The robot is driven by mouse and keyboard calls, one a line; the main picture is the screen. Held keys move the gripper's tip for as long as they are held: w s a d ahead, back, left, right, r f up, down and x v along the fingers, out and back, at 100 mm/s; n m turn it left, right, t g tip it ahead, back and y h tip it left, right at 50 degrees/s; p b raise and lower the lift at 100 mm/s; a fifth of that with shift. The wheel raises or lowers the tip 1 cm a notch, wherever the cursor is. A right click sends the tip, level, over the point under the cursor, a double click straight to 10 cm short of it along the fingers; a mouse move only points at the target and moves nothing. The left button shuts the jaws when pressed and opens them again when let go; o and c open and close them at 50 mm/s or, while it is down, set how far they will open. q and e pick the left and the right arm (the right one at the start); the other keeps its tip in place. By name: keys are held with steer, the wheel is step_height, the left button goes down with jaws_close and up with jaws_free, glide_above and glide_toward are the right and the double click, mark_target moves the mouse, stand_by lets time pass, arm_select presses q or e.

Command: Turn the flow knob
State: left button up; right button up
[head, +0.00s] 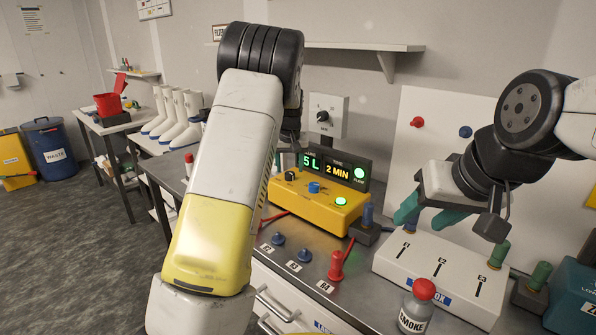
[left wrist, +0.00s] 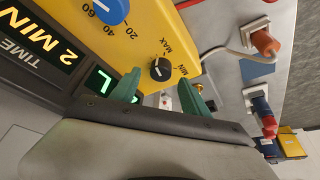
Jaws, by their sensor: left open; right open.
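The flow knob is a small black knob on the yellow control box (head: 328,207). It shows in the head view (head: 291,174) at the box's left end, and in the left wrist view (left wrist: 161,69) between MIN and MAX marks. My left gripper (left wrist: 162,95) is open, its green fingers spread to either side below the knob in that picture. No contact shows. The display (head: 336,168) reads 5 L and 2 MIN. My right gripper (head: 427,212) is open and empty above the white switch box.
A blue knob (head: 314,187) sits beside the flow knob, with a lit green button (head: 341,201) further right. Coloured plugs stand in front, including a red one (head: 336,266). The white switch box (head: 440,274) and SMOKE bottle (head: 415,307) occupy the right side.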

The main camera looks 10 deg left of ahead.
mark_target(290, 176)
arm_select(q)
steer(key=shift+x, duration=1.35)
jaws_close()
steer(key=shift+n, duration=0.3)
steer(key=shift+d+n+y, duration=0.1)
steer(key=shift+n+y, duration=0.5)
steer(key=shift+n, duration=0.3)
steer(key=shift+n+g+y, duration=0.5)
steer(key=shift+n, duration=1.2)
